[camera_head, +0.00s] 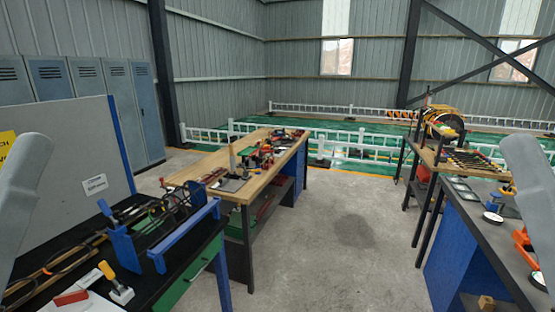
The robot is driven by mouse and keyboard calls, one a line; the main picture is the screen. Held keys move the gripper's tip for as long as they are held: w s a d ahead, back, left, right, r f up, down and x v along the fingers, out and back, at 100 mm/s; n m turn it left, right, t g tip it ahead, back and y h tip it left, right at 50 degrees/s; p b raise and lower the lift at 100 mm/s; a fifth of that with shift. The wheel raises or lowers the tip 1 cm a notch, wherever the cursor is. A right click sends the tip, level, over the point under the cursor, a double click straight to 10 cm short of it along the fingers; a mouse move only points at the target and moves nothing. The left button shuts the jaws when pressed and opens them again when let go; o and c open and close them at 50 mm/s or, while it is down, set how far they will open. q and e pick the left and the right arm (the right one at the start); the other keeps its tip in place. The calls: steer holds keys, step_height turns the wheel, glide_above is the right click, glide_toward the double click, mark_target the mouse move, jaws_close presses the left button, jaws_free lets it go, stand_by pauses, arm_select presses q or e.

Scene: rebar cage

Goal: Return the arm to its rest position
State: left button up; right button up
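Part of my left arm (24,168) shows as a pale grey link at the left edge. Part of my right arm (530,190) shows as a similar link at the right edge. Both links are raised and apart from the benches as seen here. Neither gripper's fingers show, so I cannot see whether they hold anything. No rebar cage can be made out.
A black bench (190,262) with tools stands at the left, below a grey panel (60,150). A wooden workbench (215,166) with tools is in the middle. A dark-topped blue bench (462,222) is at the right. The concrete floor (335,240) between them is clear.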

step_height(320, 180, up, 33)
steer(key=p, duration=3)
step_height(320, 180, down, 48)
steer(key=b, duration=4.8)
steer(key=shift+w+f, duration=0.1)
